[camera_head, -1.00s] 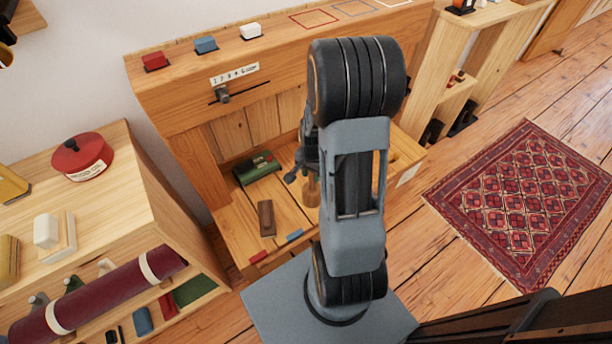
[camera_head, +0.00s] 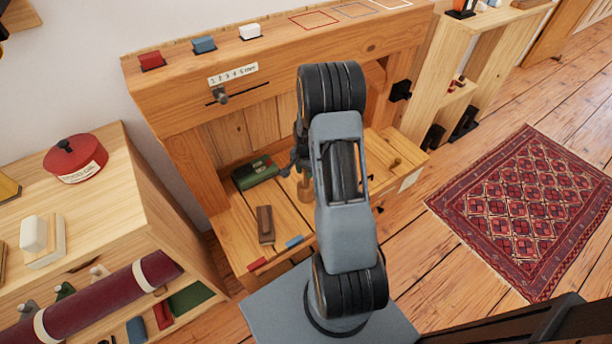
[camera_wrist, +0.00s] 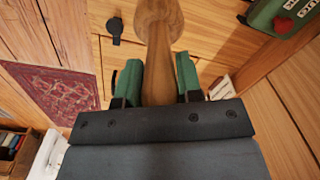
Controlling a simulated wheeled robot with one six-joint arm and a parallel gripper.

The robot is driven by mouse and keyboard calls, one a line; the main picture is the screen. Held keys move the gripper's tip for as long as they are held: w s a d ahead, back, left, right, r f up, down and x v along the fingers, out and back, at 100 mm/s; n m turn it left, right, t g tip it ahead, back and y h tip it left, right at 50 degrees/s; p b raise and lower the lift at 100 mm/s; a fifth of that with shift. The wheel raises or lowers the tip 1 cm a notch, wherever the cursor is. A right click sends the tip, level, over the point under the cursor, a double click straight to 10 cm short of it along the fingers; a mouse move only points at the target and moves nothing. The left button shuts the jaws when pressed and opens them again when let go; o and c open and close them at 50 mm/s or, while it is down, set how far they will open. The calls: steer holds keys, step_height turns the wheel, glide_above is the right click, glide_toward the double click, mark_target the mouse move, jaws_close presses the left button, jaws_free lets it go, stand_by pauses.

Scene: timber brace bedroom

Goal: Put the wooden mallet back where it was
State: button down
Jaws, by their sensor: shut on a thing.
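The wooden mallet (camera_wrist: 160,50) is brown, with a shaft between my gripper's green pads and a wider rounded end at the top of the wrist view. My gripper (camera_wrist: 158,82) is shut on the shaft. In the head view my gripper (camera_head: 297,163) is over the wooden bench shelf (camera_head: 235,235), and part of the mallet (camera_head: 305,190) shows below it. My arm hides some of the shelf. I cannot tell whether the mallet touches the shelf.
A green box (camera_head: 255,172) and a dark brown block (camera_head: 265,224) lie left of the gripper. Blue (camera_head: 294,242) and red (camera_head: 257,264) pieces are at the shelf's front edge. A wooden peg (camera_head: 395,162) stands to the right. A patterned rug (camera_head: 525,210) lies on the floor.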

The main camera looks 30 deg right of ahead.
mark_target(306, 181)
steer(key=shift+f, duration=1.25)
steer(key=shift+b, duration=0.3)
steer(key=shift+f, duration=0.2)
steer(key=c, duration=0.8)
jaws_free()
